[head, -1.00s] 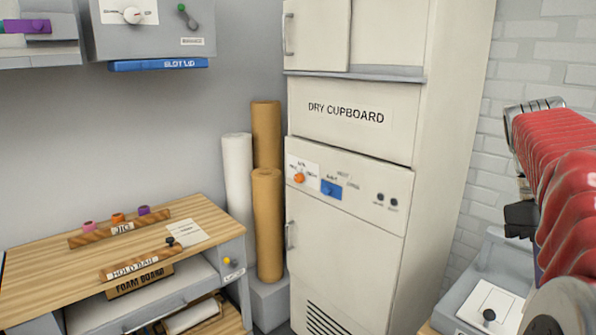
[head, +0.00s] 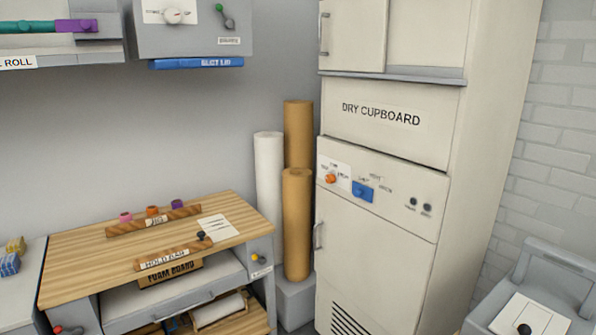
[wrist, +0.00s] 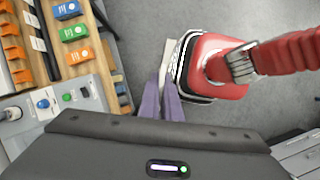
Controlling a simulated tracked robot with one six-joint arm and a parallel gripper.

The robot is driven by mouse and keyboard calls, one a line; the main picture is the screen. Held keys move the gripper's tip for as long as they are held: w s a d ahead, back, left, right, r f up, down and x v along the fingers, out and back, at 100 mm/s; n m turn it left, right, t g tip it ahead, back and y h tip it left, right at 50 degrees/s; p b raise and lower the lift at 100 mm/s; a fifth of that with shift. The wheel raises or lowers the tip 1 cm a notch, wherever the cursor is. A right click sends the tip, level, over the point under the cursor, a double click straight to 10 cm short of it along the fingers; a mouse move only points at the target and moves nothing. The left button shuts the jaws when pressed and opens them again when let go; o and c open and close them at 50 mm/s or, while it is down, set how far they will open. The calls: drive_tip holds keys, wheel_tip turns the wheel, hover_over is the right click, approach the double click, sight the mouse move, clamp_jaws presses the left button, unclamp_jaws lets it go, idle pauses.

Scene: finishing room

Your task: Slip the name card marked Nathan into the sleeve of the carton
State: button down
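I cannot make out a name card marked Nathan or a carton with a sleeve in either view. My gripper (wrist: 163,100) shows in the wrist view as two narrow purple-grey fingers close together, above a dark housing. My gripper is not in the head view now. A white sheet with faint print (head: 218,228) lies on the wooden bench (head: 90,262) in the head view; its text is unreadable.
The bench carries a jig bar (head: 153,220) and a hold bar (head: 172,257). Paper rolls (head: 297,225) stand beside the dry cupboard (head: 375,250). The wrist view shows shelves with coloured items (wrist: 73,32), a control panel (wrist: 65,100) and open grey floor (wrist: 225,115).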

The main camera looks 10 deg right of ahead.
wheel_tip(320, 180, down, 9)
drive_tip(key=shift+r, duration=0.15)
idle(0.4)
drive_tip(key=shift+w, duration=0.15)
drive_tip(key=w+a+f, duration=0.4)
drive_tip(key=w+f, duration=0.5)
drive_tip(key=w, duration=0.4)
drive_tip(key=w+a+f, duration=0.3)
drive_tip(key=w+f, duration=0.6)
drive_tip(key=w, duration=0.5)
drive_tip(key=w+a+f, duration=0.5)
drive_tip(key=a+f, duration=0.6)
drive_tip(key=w+a+f, duration=0.5)
drive_tip(key=a+f, duration=0.5)
drive_tip(key=a, duration=0.2)
drive_tip(key=shift+w+f+m, duration=0.35)
drive_tip(key=shift+m, duration=0.05)
drive_tip(key=shift+s+d, duration=0.1)
